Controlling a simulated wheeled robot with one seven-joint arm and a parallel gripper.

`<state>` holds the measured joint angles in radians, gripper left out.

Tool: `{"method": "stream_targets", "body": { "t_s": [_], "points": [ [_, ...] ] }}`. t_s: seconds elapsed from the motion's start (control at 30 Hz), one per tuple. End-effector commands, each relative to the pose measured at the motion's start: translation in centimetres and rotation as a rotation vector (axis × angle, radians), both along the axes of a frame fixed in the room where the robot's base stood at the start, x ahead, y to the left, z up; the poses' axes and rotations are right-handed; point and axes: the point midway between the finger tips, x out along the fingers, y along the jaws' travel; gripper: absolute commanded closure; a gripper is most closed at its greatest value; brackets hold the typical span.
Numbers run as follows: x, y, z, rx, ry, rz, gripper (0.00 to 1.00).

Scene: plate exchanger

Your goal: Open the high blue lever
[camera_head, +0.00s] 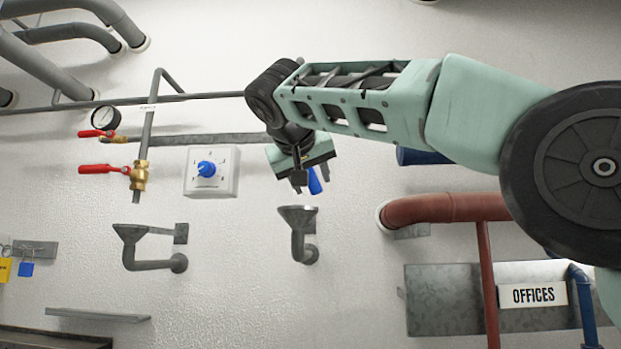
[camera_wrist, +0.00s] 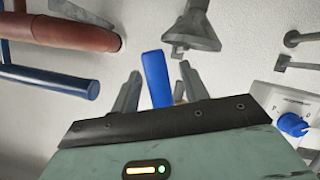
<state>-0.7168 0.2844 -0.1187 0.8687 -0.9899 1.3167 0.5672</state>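The blue lever (camera_wrist: 156,77) shows in the wrist view as a flat blue handle between the two grey fingers of my gripper (camera_wrist: 159,74). A gap shows on each side of the lever, so the fingers are open around it or just in front of it; the depth is hard to tell. In the head view my gripper (camera_head: 311,176) points down near the wall, with the blue lever (camera_head: 314,183) hanging at its fingers. The lever's valve body is mostly hidden behind the gripper and arm.
A grey funnel drain (camera_head: 298,214) is below the gripper. A white box with a blue knob (camera_head: 207,169) and a red-handled valve (camera_head: 104,169) are to the left. A red pipe (camera_head: 440,209) and a dark blue pipe (camera_head: 424,157) are to the right.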

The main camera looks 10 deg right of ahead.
Motion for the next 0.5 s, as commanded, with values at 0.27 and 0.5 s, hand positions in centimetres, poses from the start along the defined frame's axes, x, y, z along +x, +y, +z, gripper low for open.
{"method": "stream_targets", "body": {
  "t_s": [0.27, 0.5],
  "points": [
    [-0.7, 0.3, 0.3, 0.0, -0.003, 0.001, 0.55],
    [-4.5, 2.4, 1.9, 0.001, -0.004, 0.005, 0.55]
  ]
}}
